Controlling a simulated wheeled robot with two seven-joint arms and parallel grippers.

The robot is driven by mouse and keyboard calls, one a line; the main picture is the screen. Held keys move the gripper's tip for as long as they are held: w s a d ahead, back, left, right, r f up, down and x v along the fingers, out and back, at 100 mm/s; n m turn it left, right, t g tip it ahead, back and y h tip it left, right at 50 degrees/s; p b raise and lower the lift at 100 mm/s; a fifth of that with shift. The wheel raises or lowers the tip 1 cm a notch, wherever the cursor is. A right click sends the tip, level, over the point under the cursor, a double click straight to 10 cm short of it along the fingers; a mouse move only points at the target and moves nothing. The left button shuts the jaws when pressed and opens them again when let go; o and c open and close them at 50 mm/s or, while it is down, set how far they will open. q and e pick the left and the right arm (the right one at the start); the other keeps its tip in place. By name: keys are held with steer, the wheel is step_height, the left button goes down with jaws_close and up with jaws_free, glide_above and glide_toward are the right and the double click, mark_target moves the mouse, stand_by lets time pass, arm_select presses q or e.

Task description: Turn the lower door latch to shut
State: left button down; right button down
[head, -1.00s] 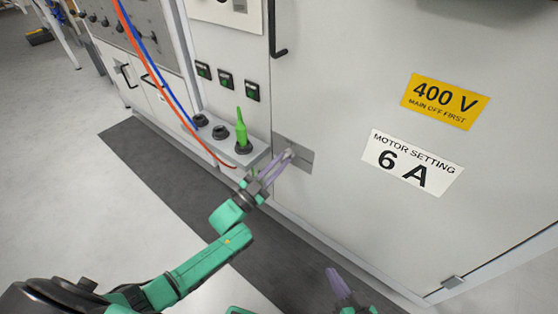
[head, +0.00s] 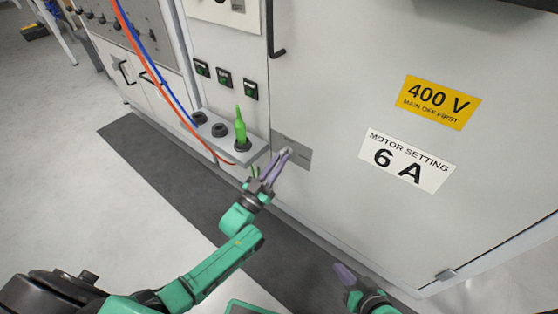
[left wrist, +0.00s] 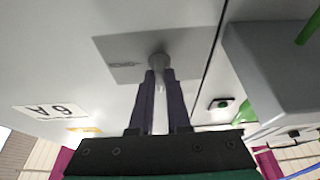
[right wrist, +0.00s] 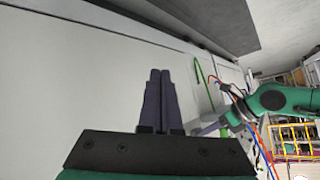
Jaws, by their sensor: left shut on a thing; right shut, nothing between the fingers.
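The lower door latch has a flat grey plate (head: 298,156) low on the cabinet door's left edge. In the left wrist view its plate (left wrist: 122,50) carries a small round grey latch knob (left wrist: 158,61). My left gripper (head: 284,154) is at the plate, its purple fingers shut on the latch. In the left wrist view the fingertips (left wrist: 160,76) meet the knob; its lever is mostly hidden between them, so its angle is hard to tell. My right gripper (head: 339,268) is shut and empty, low in front of the door; it also shows in the right wrist view (right wrist: 160,74).
A black bent handle (head: 275,35) is higher on the door's left edge. A grey socket ledge (head: 230,140) with a green plug (head: 240,126) sits just left of the latch. Red and blue cables (head: 165,85) hang further left. Dark floor mat (head: 190,180) lies below.

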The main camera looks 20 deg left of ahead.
arm_select(q)
steer(key=shift+f, duration=0.15)
steer(key=c, duration=0.9)
jaws_free()
steer(key=shift+s, duration=0.1)
steer(key=p+v, duration=0.1)
steer(key=v, duration=1.3)
steer(key=shift+s+a, duration=0.15)
arm_select(e)
steer(key=d, duration=0.1)
steer(key=g, duration=0.1)
steer(key=d+r+h, duration=0.1)
steer(key=shift+s+d+r+g, duration=0.1)
steer(key=shift+s+d+g, duration=0.15)
steer(key=shift+d+g, duration=0.05)
